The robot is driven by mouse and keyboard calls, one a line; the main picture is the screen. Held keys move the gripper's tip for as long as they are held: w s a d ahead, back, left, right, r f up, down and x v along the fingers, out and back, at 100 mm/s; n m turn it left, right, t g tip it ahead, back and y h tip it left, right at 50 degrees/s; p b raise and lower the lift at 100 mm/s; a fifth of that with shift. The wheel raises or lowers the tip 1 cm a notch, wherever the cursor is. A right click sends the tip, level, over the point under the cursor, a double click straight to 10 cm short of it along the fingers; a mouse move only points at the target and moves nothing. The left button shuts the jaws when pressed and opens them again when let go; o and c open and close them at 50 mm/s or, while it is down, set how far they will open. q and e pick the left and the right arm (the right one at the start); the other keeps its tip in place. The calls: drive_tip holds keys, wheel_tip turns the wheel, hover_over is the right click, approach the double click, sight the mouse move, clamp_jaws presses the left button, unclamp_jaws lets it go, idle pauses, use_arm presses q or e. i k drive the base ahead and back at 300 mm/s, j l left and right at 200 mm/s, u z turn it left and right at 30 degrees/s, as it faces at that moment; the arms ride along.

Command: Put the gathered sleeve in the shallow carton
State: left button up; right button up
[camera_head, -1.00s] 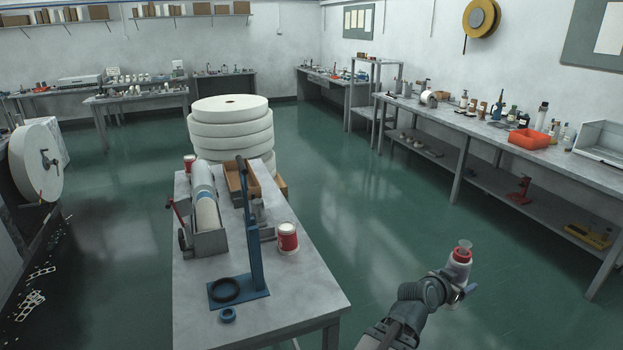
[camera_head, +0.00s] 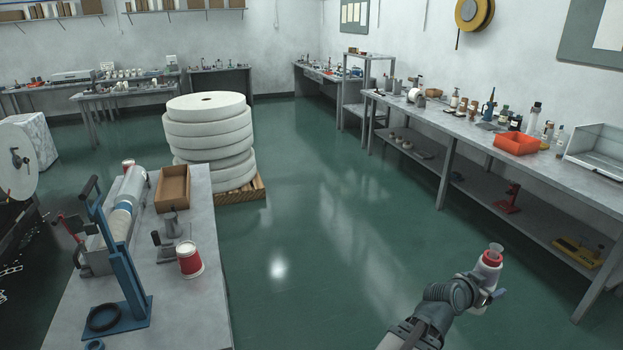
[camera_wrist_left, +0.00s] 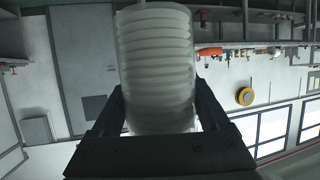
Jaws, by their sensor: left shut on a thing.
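My left gripper (camera_head: 487,289) is at the lower right of the head view, over the floor. It is shut on the gathered sleeve (camera_head: 490,265), which looks white with a red band and a clear top end. In the left wrist view the sleeve (camera_wrist_left: 156,65) is a translucent, ridged stack between the two dark fingers. A shallow open brown box (camera_head: 172,188), which looks like the carton, stands on the near-left table, well away from the gripper. No contents show in it. My right gripper is out of view.
The near-left table (camera_head: 195,315) also holds a blue stand (camera_head: 124,275), a red-and-white tub (camera_head: 190,260) and a long roller. White rolls (camera_head: 207,130) are stacked behind it. A long bench with an orange bin (camera_head: 516,143) runs along the right wall. The floor between is clear.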

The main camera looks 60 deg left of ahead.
sight(177, 185)
drive_tip(key=i+j+u, duration=0.1)
drive_tip(key=i+u, duration=0.65)
drive_tip(key=u, duration=0.15)
drive_tip(key=i+l+u, duration=0.15)
drive_tip(key=i+u, duration=0.25)
drive_tip(key=i+j+u, duration=0.1)
drive_tip(key=u, duration=0.35)
drive_tip(key=i+u, duration=0.3)
drive_tip(key=u, duration=0.15)
drive_tip(key=i+u, duration=0.25)
drive_tip(key=u, duration=0.15)
drive_tip(key=i+j+u, duration=0.1)
drive_tip(key=i, duration=0.3)
drive_tip(key=i+j+u, duration=0.15)
drive_tip(key=i+j, duration=0.15)
drive_tip(key=i, duration=0.1)
